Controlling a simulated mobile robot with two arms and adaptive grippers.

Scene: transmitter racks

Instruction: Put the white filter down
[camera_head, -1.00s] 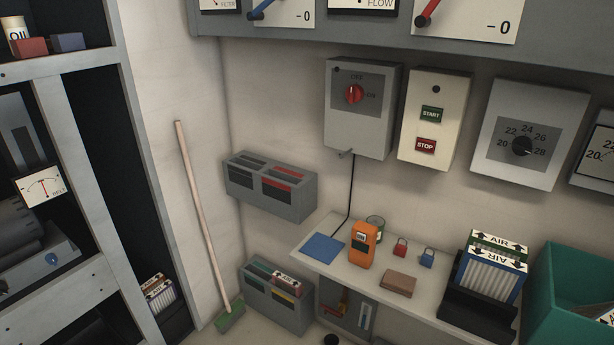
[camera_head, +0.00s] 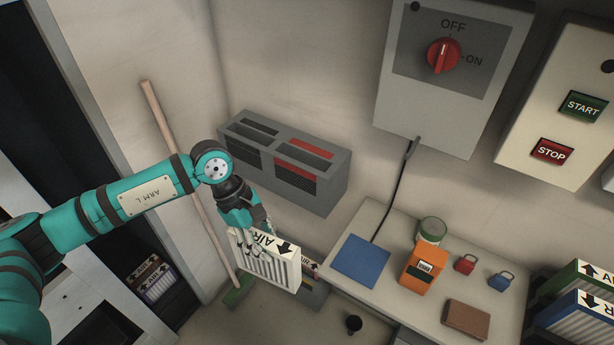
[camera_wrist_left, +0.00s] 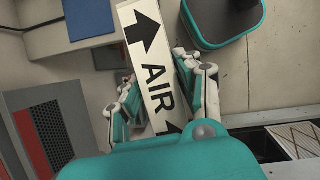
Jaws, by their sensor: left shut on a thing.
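The white filter (camera_head: 268,263) is a pleated panel with a white top edge marked AIR and black arrows. My left gripper (camera_head: 258,238) is shut on its top edge and holds it upright in the air, left of the shelf. In the left wrist view the filter's labelled edge (camera_wrist_left: 151,75) runs between the two fingers of the left gripper (camera_wrist_left: 160,95). In the head view the filter covers part of the lower grey slotted box (camera_head: 312,292). My right gripper is not in view.
An upper grey slotted box (camera_head: 335,185) hangs on the wall behind. The shelf (camera_head: 375,290) carries a blue mat (camera_head: 362,260), an orange device (camera_head: 424,268), a can, two padlocks and a brown block. A broom (camera_head: 185,175) leans at left.

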